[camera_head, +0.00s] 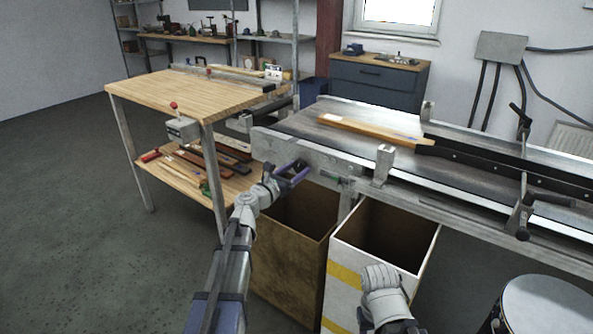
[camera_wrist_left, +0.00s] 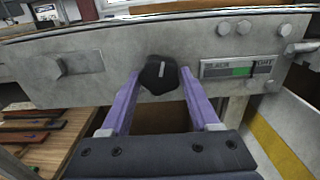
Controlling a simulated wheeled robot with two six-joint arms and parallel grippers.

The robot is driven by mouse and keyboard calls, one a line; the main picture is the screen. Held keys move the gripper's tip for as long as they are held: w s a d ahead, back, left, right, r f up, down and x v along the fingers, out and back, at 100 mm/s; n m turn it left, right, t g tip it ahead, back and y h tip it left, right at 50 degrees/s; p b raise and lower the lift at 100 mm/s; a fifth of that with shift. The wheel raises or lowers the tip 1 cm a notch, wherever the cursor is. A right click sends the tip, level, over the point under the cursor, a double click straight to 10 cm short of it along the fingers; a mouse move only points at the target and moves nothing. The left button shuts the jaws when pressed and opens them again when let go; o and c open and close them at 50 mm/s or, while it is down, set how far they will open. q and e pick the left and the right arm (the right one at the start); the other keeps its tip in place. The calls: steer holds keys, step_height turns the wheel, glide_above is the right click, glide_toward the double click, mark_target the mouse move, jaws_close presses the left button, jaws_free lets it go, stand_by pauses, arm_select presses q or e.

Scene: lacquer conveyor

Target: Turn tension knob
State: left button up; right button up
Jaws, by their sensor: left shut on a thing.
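The tension knob (camera_wrist_left: 160,75) is black with a pale, nearly upright mark, on the grey metal end plate of the conveyor (camera_head: 320,163). My left gripper (camera_head: 292,173) is at this plate, its purple fingers shut on the knob from both sides. In the left wrist view the left gripper (camera_wrist_left: 159,82) shows with a finger on each side of the knob. To the right of the knob is a gauge (camera_wrist_left: 238,67) with small lettering at both ends and a green patch right of its middle. My right gripper is not in view; only part of that arm shows at the bottom.
A wooden strip (camera_head: 365,130) lies on the belt beside a black guide rail (camera_head: 500,160). A brown bin (camera_head: 285,255) and a white bin with yellow stripes (camera_head: 345,285) stand below. A wooden bench (camera_head: 190,92) is at left, a drum (camera_head: 545,305) at lower right.

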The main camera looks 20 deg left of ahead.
arm_select(q)
steer(key=c, duration=0.3)
steer(key=m, duration=0.4)
steer(key=shift+m, duration=1.8)
steer(key=o, duration=1.4)
steer(key=shift+c, duration=0.2)
